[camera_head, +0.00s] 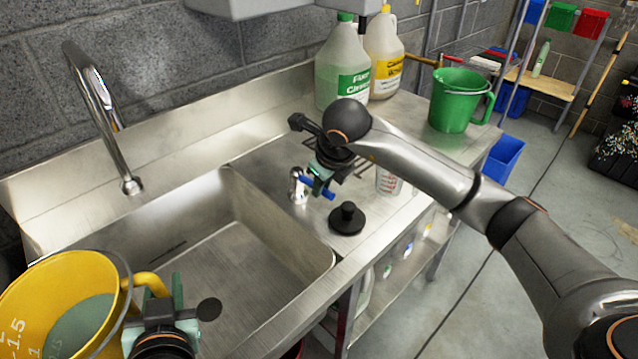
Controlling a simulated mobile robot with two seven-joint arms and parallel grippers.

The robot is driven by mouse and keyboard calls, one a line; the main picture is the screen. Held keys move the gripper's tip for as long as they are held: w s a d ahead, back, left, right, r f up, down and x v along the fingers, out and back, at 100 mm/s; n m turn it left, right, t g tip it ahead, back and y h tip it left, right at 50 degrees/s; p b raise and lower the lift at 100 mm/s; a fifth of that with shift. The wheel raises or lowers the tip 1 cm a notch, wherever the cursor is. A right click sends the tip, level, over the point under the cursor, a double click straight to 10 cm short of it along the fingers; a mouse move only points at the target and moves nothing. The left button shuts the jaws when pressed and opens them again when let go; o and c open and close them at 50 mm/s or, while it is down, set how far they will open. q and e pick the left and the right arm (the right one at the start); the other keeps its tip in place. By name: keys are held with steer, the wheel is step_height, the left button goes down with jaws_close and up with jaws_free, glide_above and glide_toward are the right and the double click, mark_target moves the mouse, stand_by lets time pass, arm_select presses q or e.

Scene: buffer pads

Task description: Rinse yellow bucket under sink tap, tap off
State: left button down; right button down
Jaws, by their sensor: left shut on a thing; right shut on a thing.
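The yellow bucket (62,290) is at the lower left, over the left side of the sink and cut by the picture edge. Scale marks show on its wall, and a grey-green area inside may be its bottom or water. My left gripper (150,300) is shut on the bucket's handle. The steel tap spout (98,92) arches over the sink basin (235,265), with no stream visible below its outlet. A small chrome valve with a blue lever (327,192) stands right of the basin. My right gripper (318,176) is shut on this lever, partly hiding it.
A black stopper (347,218) lies on the counter in front of the valve. Two large jugs (342,68) (384,50) and a green bucket (458,98) stand along the back and right of the counter.

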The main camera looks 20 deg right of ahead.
arm_select(q)
steer(key=shift+d+r, duration=0.2)
steer(key=shift+d, duration=0.05)
arm_select(e)
steer(key=shift+a, duration=0.15)
steer(key=c, duration=0.8)
jaws_free()
arm_select(q)
steer(key=shift+r, duration=0.1)
arm_select(e)
steer(key=v, duration=1.2)
steer(key=shift+a, duration=0.1)
